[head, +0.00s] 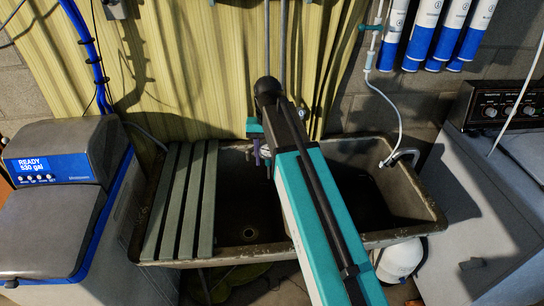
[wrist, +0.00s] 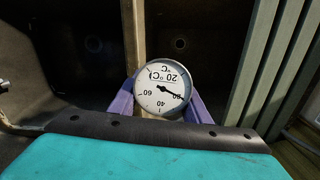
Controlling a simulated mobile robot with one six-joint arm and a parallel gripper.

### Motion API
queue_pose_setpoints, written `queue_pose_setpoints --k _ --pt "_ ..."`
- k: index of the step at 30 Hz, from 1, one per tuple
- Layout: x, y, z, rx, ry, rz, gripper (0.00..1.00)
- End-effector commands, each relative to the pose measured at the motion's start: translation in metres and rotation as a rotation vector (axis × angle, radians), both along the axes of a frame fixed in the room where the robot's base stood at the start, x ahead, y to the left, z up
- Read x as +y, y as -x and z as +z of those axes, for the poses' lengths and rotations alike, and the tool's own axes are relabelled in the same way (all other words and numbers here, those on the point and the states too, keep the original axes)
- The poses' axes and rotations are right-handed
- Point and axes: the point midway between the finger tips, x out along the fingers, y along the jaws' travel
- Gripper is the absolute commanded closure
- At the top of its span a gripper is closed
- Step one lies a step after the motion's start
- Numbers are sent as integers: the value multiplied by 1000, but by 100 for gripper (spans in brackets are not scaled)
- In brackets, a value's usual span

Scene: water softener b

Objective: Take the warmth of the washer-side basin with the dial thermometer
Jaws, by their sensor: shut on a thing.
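The dial thermometer (wrist: 162,88) has a round white face with a grey rim. It shows upside down in the wrist view, with "20 °C" printed on it. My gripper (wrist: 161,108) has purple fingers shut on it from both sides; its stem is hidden. The gripper (head: 262,156) also shows in the head view, small and dark, over the sink near the divider. The washer-side basin (head: 375,205) is the right one in the head view and the left, dark one (wrist: 65,65) in the wrist view. Whether it holds water I cannot tell.
A slatted board (head: 180,205) covers the left part of the other basin (head: 250,215). The divider (wrist: 133,45) runs between the basins. A curved spout with a hose (head: 402,155) is at the right rim. The washer (head: 500,150) stands right, the softener (head: 65,200) left.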

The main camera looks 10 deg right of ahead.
Motion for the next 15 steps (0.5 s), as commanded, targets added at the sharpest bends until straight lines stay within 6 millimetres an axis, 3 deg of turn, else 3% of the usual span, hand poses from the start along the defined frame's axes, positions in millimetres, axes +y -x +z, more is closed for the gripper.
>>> queue_pose_setpoints --k 15 --pt "-10 0 0 0 0 554 79"
